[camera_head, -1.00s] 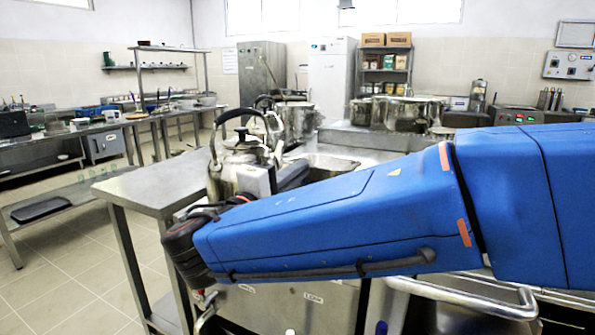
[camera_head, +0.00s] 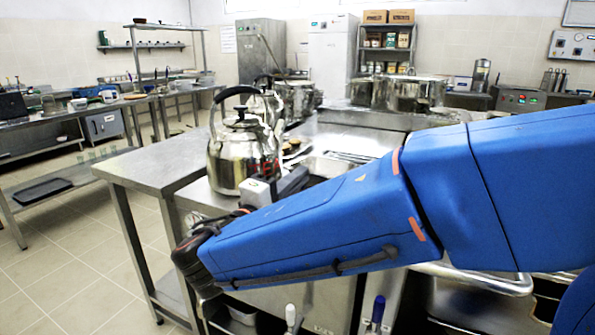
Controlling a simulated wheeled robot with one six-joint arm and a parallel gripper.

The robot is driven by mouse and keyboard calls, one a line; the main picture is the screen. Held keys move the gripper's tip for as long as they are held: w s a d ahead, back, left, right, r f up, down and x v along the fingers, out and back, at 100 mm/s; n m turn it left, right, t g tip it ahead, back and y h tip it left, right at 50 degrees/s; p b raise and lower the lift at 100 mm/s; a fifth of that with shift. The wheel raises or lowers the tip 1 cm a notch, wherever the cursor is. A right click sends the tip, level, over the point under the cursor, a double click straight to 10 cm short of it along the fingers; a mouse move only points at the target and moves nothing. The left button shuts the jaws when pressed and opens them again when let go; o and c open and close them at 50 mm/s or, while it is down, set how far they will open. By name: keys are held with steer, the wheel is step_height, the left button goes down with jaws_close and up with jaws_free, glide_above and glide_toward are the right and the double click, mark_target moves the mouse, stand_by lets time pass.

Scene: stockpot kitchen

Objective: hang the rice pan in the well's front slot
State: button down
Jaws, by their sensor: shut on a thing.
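My gripper (camera_head: 277,188) shows as a grey block and a dark finger just past my blue wrist, in front of the counter's well. It is shut; what it holds, taken as the rice pan, is hidden behind my gripper and forearm, so its tilt and any contact cannot be told. The well (camera_head: 322,166) is a recessed opening in the steel counter right of the kettle. Its far part shows, with metal edges inside. Its front slot is covered by my arm.
A steel kettle (camera_head: 228,165) with a tall black handle stands close behind and left of my gripper. More pots (camera_head: 296,100) stand behind it, and large pots (camera_head: 418,93) at the back right. A bare steel side table (camera_head: 150,168) is at the left. Coloured-handled tools (camera_head: 376,312) show below my forearm.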

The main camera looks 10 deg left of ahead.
step_height(320, 180, down, 7)
stand_by(0.8)
stand_by(0.6)
steer(key=shift+w+d+r, duration=0.4)
steer(key=shift+w+r, duration=0.2)
steer(key=shift+r, duration=0.1)
stand_by(0.7)
